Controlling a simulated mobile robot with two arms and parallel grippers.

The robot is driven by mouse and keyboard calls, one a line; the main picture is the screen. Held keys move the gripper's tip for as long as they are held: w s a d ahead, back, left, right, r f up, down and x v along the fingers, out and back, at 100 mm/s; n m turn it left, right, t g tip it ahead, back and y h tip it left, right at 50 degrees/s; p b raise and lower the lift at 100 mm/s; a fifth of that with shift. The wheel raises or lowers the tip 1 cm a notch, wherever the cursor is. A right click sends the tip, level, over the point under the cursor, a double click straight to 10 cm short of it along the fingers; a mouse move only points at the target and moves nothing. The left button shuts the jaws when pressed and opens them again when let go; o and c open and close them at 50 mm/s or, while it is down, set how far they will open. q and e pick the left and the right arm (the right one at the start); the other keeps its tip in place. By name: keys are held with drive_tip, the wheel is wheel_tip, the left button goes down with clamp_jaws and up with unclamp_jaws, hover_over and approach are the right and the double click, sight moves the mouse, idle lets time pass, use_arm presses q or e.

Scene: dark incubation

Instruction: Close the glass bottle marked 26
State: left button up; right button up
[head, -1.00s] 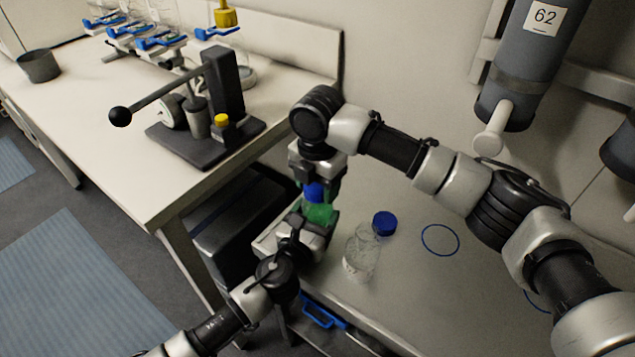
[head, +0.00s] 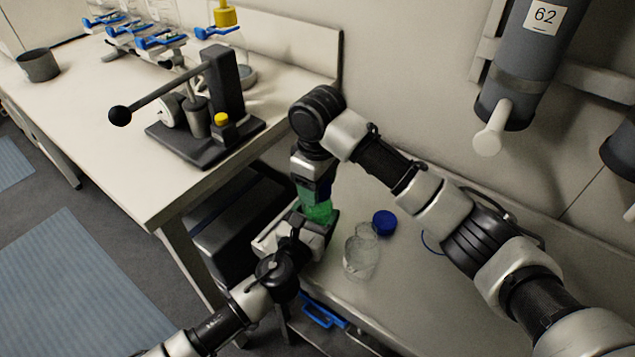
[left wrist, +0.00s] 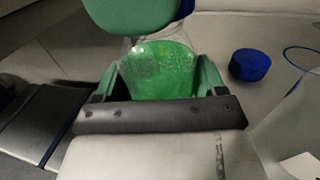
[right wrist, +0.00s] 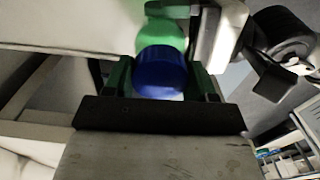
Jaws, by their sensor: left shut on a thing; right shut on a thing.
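A glass bottle with green contents (left wrist: 158,68) is between the green fingers of my left gripper (left wrist: 157,88), which is shut on it. It also shows in the head view (head: 319,212). My right gripper (right wrist: 164,82) is shut on a blue cap (right wrist: 160,74), directly over the bottle's top. In the head view my right gripper (head: 315,186) hides the cap and the bottle neck. I cannot tell whether the cap touches the neck or is threaded on. The number 26 is not readable in any view.
A clear bottle (head: 361,258) stands on the counter (head: 385,290) close to the right, with a loose blue cap (head: 384,222) behind it. A dark press (head: 195,125) stands on the left bench. A grey cylinder labelled 62 (head: 520,70) hangs at the upper right.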

drive_tip(key=shift+m, duration=0.4)
drive_tip(key=o, duration=1.1)
wheel_tip(320, 180, up, 12)
use_arm(q)
drive_tip(key=o, duration=1.8)
drive_tip(key=shift+s+a, duration=0.1)
